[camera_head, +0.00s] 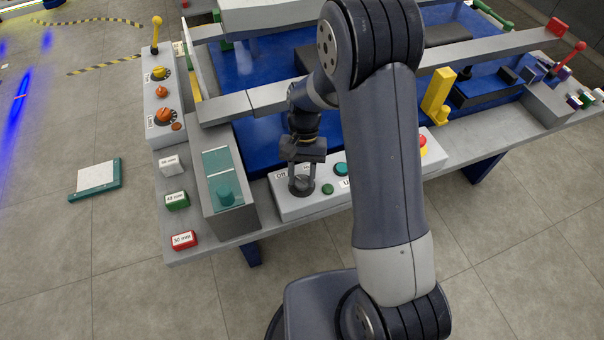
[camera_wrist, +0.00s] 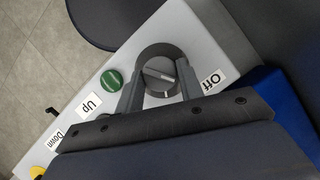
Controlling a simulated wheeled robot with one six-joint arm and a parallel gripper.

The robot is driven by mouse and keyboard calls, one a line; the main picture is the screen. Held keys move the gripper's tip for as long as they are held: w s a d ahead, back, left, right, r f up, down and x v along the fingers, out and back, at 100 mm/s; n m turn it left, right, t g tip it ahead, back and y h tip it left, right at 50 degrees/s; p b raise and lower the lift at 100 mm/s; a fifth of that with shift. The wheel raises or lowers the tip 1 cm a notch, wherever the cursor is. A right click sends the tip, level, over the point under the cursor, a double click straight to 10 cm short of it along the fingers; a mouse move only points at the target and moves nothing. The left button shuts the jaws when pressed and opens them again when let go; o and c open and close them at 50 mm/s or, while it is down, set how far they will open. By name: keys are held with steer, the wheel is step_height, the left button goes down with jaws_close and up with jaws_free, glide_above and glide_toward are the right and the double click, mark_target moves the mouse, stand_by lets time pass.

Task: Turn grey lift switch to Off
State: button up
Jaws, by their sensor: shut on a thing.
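The grey lift switch (camera_wrist: 160,74) is a round dark knob with a raised grip, on a light grey control panel (camera_head: 316,205). In the wrist view the white "Off" label (camera_wrist: 211,82) is just right of it, and the grip lies roughly crosswise, tilted slightly. My gripper (camera_wrist: 158,88) has one finger on each side of the knob and is shut on it. In the head view my gripper (camera_head: 302,172) points down onto the switch (camera_head: 301,187), partly covering it and its labels.
A green button (camera_wrist: 111,80) sits beside the switch, near the "Up" (camera_wrist: 89,105) and "Down" (camera_wrist: 55,137) labels. A grey box with a teal top (camera_head: 223,180) stands left of the panel. A red emergency button (camera_head: 423,142) is at its right, partly behind my arm.

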steer(key=o, duration=1)
steer(key=shift+r, duration=0.1)
steer(key=v, duration=1)
steer(key=shift+w+r, duration=0.2)
steer(key=shift+r, duration=0.1)
steer(key=x, duration=1)
steer(key=shift+s+f, duration=0.2)
steer(key=shift+f, duration=0.2)
